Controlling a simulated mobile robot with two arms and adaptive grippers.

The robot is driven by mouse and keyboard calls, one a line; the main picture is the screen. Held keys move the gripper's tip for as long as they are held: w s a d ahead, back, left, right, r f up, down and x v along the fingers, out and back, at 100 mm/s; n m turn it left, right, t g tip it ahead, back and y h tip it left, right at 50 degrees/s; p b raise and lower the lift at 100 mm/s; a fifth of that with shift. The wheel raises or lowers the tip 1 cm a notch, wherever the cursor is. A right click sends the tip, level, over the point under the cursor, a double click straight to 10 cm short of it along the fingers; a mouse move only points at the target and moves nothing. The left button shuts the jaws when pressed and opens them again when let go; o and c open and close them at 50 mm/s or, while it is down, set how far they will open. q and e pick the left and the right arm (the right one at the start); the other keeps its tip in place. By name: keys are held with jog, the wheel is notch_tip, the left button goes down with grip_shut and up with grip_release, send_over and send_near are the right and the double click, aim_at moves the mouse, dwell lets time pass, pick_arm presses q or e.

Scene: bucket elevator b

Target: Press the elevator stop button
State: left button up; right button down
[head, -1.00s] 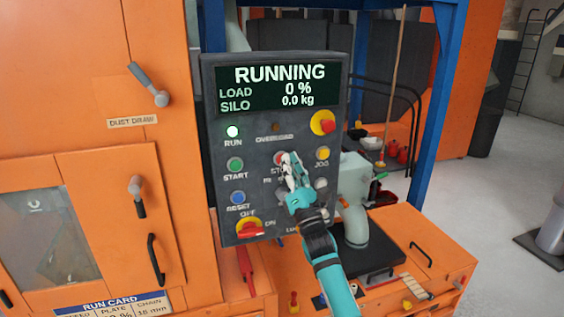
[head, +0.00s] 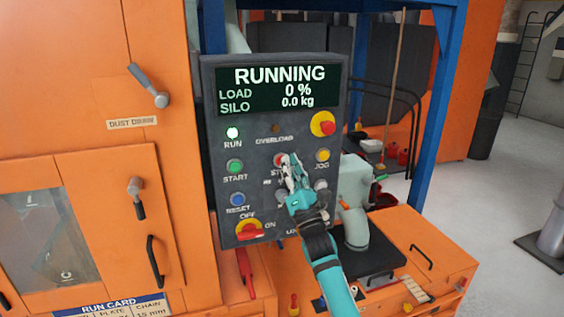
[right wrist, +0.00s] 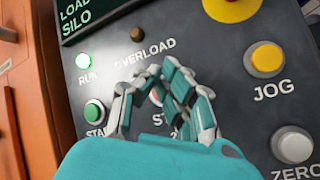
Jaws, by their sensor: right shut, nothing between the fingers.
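The dark control panel (head: 262,215) faces me with its screen (head: 280,88) reading RUNNING, LOAD 0 %, SILO 0.0 kg. The red stop button (head: 279,159) shows just left of my right gripper's fingertips (head: 291,163), which partly cover it and its label. In the right wrist view the gripper (right wrist: 153,75) is shut and empty, its fingers bent over the button area; only a bit of red (right wrist: 158,95) shows between them. I cannot tell whether the fingertips touch the button. My left gripper is not in view.
Close around are the green start button (head: 235,165), yellow jog button (head: 322,155), blue reset button (head: 237,198) and zero button (right wrist: 295,146). A red knob on yellow (head: 322,123) sits upper right, a rotary switch (head: 249,229) lower left. The RUN lamp (head: 232,132) is lit.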

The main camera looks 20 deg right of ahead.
jog(key=shift+s, duration=0.6)
jog(key=shift+s+p, duration=0.1)
jog(key=shift+p, duration=0.2)
jog(key=s+p, duration=0.2)
jog(key=s, duration=0.2)
jog(key=shift+s+d, duration=0.1)
jog(key=shift+s, duration=0.3)
